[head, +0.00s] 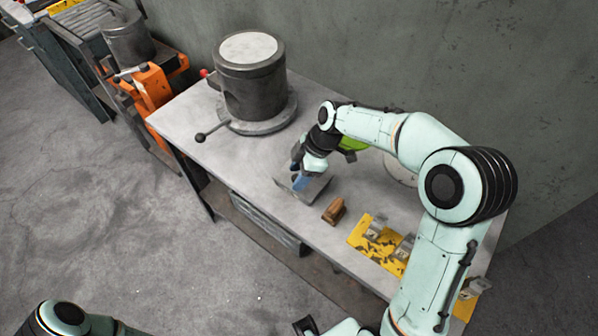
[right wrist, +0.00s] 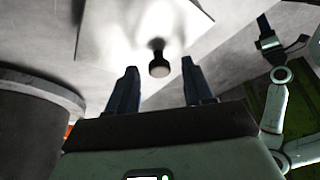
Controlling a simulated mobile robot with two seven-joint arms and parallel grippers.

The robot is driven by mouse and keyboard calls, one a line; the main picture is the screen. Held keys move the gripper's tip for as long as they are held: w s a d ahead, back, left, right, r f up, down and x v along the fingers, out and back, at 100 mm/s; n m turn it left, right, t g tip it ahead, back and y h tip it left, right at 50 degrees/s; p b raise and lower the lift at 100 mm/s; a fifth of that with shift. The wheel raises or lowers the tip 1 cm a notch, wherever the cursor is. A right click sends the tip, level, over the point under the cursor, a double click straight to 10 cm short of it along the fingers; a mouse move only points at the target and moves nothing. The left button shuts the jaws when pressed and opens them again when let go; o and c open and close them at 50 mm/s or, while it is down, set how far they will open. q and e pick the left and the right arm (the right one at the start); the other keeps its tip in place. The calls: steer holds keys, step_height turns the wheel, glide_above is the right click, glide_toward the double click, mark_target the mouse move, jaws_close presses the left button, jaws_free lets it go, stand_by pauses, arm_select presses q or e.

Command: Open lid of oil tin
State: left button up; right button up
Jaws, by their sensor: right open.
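The oil tin (head: 318,190) is a low grey metal box on the workbench, partly hidden under my right gripper in the head view. In the right wrist view its lid (right wrist: 110,32) is a bright, flat metal plate with a small dark round knob (right wrist: 159,66). My right gripper (head: 299,183) is at the tin, pointing down. In the right wrist view my right gripper (right wrist: 160,75) is open, with one finger on each side of the knob and a gap to both. I cannot tell how far above the lid the fingertips are. My left gripper is not in view.
A large dark cylinder (head: 250,90) with a ball-ended lever (head: 207,135) stands on the bench (head: 190,115) left of the tin. A brown wooden block (head: 334,210) and a worn yellow plate (head: 372,242) lie to the right. A green item (head: 352,144) is behind my arm.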

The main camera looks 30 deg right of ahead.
jaws_close()
steer(key=shift+d+r, duration=0.1)
